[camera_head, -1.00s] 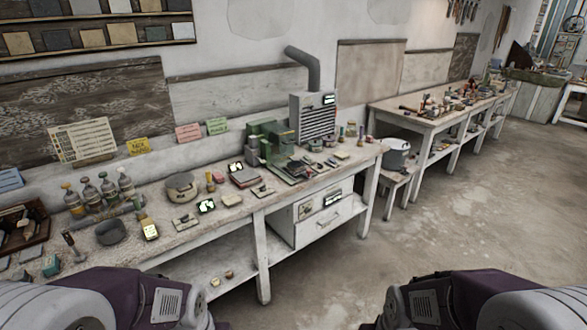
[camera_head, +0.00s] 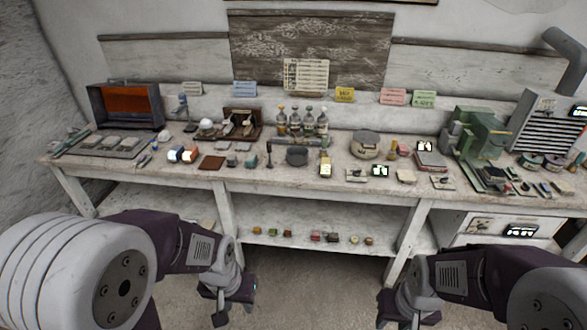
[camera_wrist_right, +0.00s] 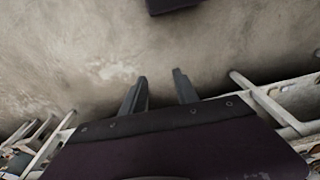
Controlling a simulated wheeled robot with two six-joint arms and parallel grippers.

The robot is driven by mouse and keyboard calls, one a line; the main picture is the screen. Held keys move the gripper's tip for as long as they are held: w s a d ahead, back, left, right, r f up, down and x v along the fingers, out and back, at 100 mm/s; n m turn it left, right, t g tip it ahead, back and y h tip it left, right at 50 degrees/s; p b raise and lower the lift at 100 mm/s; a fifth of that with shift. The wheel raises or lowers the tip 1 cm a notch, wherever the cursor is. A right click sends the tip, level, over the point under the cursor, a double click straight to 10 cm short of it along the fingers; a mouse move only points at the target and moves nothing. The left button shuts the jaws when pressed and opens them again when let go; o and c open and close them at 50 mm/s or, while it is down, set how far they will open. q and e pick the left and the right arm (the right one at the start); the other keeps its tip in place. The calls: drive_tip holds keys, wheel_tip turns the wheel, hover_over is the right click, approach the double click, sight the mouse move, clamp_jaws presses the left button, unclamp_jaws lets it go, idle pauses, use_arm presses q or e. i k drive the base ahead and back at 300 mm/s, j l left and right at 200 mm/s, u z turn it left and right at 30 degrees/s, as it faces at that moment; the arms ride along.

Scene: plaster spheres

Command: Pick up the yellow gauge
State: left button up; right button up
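A small yellow-bodied device with a bright face (camera_head: 326,168), which looks like the yellow gauge, stands near the front edge of the workbench (camera_head: 190,175), right of a dark grey round pot (camera_head: 297,156). My left gripper (camera_head: 222,312) hangs low in front of the bench, left of the gauge; its fingers are too small to read. My right gripper (camera_head: 400,312) is also low in front of the bench, right of the gauge. In the right wrist view my right gripper (camera_wrist_right: 160,88) has its two fingers apart with nothing between them, above bare floor.
Bottles (camera_head: 308,122) stand behind the gauge. A round beige case (camera_head: 366,145) and flat devices with bright displays (camera_head: 381,170) sit to its right. Small coloured blocks (camera_head: 318,236) lie on the lower shelf. A green machine (camera_head: 480,140) stands at right. Floor before the bench is clear.

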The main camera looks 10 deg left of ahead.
sight(325, 163)
drive_tip(key=i+l+u, duration=0.15)
drive_tip(key=i+u, duration=0.2)
drive_tip(key=i, duration=0.3)
drive_tip(key=i+l+u, duration=0.35)
drive_tip(key=i, duration=0.25)
drive_tip(key=i+l+u, duration=0.35)
drive_tip(key=i+l, duration=0.1)
drive_tip(key=i, duration=0.15)
